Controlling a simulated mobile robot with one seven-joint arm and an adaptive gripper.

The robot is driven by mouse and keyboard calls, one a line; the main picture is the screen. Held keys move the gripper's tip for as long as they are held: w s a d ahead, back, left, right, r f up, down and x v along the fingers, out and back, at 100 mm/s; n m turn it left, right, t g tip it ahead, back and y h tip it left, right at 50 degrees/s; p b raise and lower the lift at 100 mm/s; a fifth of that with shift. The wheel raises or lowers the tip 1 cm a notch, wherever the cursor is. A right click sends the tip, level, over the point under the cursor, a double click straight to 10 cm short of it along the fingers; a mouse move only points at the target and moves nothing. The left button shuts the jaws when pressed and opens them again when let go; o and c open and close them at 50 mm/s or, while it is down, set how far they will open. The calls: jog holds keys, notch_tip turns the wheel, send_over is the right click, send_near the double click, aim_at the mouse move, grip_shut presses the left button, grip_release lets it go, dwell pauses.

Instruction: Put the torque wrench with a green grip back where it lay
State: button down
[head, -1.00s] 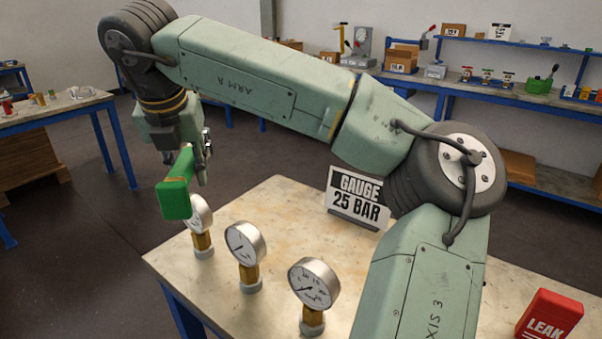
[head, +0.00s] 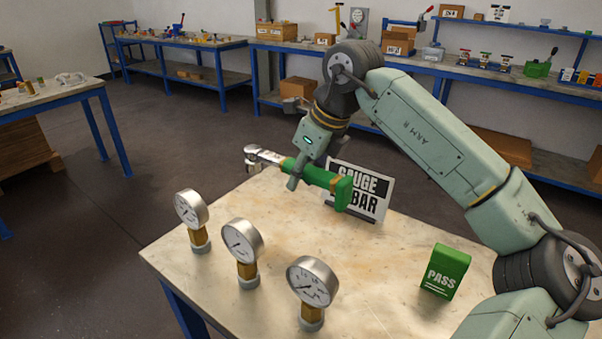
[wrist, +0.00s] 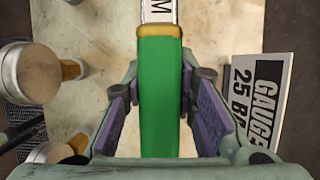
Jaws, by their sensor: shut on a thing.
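The torque wrench with a green grip (head: 325,179) is in my gripper (head: 296,180), held in the air above the pale table. Its silver shaft and head point to the left in the head view, and the green end points right, in front of the gauge sign. In the wrist view the green grip (wrist: 160,95) runs between the purple-padded fingers of my gripper (wrist: 162,110), with part of the silver shaft at the top edge. The wrench's head is out of that view.
Three pressure gauges (head: 241,243) stand upright along the table's left side. A "GAUGE 25 BAR" sign (head: 372,187) stands at the back. A green "PASS" block (head: 446,271) stands at the right. The table's middle (head: 300,230) is clear.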

jog(key=shift+d, duration=0.1)
jog(key=b, duration=0.9)
send_near(296, 231)
jog(key=x, duration=0.5)
jog(key=shift+w, duration=0.2)
jog(key=shift+f+b, duration=0.45)
jog(key=shift+b, duration=0.15)
jog(key=c, duration=1.2)
grip_release()
